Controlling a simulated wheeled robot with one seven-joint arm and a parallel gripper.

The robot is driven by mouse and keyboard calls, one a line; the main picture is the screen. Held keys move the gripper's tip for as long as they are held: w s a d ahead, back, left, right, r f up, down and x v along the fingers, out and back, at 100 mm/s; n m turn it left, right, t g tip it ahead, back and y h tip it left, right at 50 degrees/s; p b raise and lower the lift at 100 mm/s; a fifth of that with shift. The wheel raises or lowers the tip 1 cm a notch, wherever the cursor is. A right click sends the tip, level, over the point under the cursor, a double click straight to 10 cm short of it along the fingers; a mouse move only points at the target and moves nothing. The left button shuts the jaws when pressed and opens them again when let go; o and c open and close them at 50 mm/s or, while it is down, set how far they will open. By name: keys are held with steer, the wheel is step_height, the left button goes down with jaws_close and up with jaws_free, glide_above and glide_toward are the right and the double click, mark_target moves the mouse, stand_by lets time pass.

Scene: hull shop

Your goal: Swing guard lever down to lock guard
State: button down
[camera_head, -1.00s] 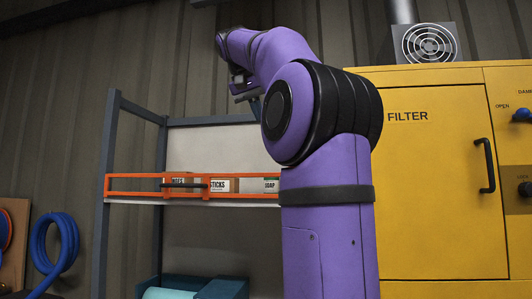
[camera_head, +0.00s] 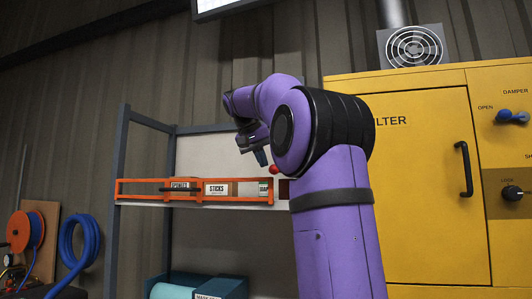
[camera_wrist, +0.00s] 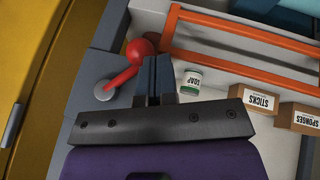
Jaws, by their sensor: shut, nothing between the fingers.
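The guard (camera_head: 230,205) is an orange rail frame across the front of the shelf; it shows in the wrist view too (camera_wrist: 234,42). The guard lever (camera_wrist: 122,78) is a red arm with a red ball knob, on a round grey pivot at the guard's end. In the head view its knob (camera_head: 273,170) stands above the top rail; my arm hides the rest. My gripper (camera_head: 263,159) is shut and empty, fingers pointing down just above and left of the knob. In the wrist view the fingers (camera_wrist: 160,75) are right beside the knob; I cannot tell whether they touch.
Boxes marked sticks (camera_wrist: 257,101) and sponges (camera_wrist: 300,117) and a soap can (camera_wrist: 191,82) stand on the shelf behind the guard. A yellow filter cabinet (camera_head: 425,190) is at the right. Blue hose (camera_head: 80,245) hangs at the left. A teal roll (camera_head: 172,291) lies below.

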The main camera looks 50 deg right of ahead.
steer(key=shift+s+d+f, duration=0.15)
steer(key=shift+s+d, duration=0.05)
stand_by(0.3)
